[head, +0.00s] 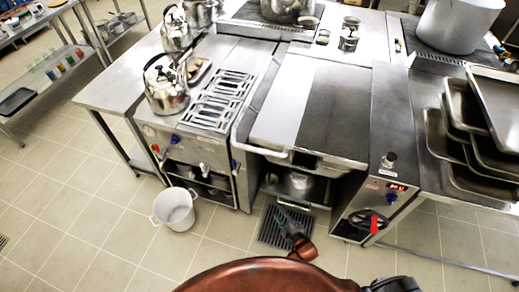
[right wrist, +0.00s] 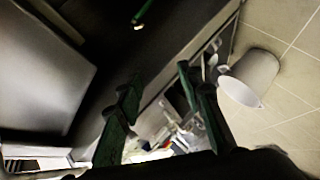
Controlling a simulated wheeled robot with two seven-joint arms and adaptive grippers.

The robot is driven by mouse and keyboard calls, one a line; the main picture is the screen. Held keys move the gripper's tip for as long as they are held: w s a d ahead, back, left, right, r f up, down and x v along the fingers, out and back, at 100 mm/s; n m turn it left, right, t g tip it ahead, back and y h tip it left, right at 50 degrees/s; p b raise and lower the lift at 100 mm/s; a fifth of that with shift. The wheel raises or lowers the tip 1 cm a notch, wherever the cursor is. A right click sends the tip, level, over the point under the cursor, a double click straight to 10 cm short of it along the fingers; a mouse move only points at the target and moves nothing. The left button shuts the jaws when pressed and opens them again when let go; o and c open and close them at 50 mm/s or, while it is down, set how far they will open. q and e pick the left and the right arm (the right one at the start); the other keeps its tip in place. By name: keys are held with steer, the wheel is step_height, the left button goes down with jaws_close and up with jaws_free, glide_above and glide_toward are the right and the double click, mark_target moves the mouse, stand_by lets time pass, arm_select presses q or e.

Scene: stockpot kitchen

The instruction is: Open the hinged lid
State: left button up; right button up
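The hinged lid (head: 335,100) is the broad flat metal top of the floor-standing pan unit in the middle of the head view. It lies flat and looks closed, with a bright left part and a darker right part. A pale bar handle (head: 275,153) runs along its front edge. My right gripper (head: 288,222) is low in front of the unit, below the handle and apart from it in the picture. In the right wrist view its two green fingers (right wrist: 158,85) stand apart with nothing held between them. My left gripper is not in view.
A control column with a red-marked handwheel (head: 374,225) stands right of the lid. Stacked trays (head: 465,150) are on the right counter. A kettle (head: 166,88) stands by the grate at left. A white pot (head: 174,208) is on the floor, also in the right wrist view (right wrist: 252,75).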

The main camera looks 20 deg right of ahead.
steer(key=w+a+r+n+t+y, duration=0.15)
steer(key=w+r, duration=0.25)
steer(key=r, duration=0.4)
steer(key=w+a+r+n+t, duration=0.1)
steer(key=w+r+n+t, duration=0.2)
steer(key=r, duration=0.6)
steer(key=n+t+p, duration=0.1)
steer(key=n+t, duration=0.1)
steer(key=n, duration=0.1)
glide_toward(261, 152)
steer(key=w+f, duration=0.1)
steer(key=w, duration=0.2)
steer(key=shift+y, duration=0.35)
steer(key=x, duration=0.7)
steer(key=shift+a+r, duration=0.2)
steer(key=shift+w+a, duration=0.1)
steer(key=shift+w, duration=0.5)
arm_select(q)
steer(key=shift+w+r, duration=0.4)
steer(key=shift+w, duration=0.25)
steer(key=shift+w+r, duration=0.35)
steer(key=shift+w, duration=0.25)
arm_select(e)
steer(key=shift+w, duration=0.1)
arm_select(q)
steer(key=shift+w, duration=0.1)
arm_select(e)
steer(key=shift+c, duration=0.3)
jaws_close()
